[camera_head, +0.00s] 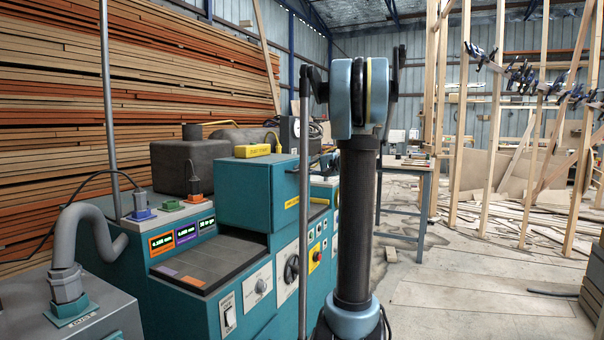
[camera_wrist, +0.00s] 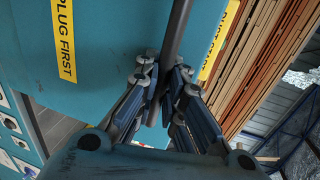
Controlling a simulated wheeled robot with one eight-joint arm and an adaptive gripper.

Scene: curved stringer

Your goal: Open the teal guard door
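The teal guard door (camera_head: 289,183) is the upright face of the raised teal box on the machine. It bears a yellow label and looks closed. In the wrist view its teal surface (camera_wrist: 105,95) fills much of the left and middle, with a "PLUG FIRST" label. A dark bar handle (camera_wrist: 177,28) runs from the top edge down between the fingers of my gripper (camera_wrist: 161,84). The finger pads sit close against both sides of the bar and appear shut on it. In the head view, my arm hides most of my gripper.
The machine's top carries a dark grey block (camera_head: 190,165), a yellow box (camera_head: 253,150) and plugs with cables. A grey cabinet (camera_head: 75,315) with a hose stands at lower left. A work table (camera_head: 405,171) stands behind my arm.

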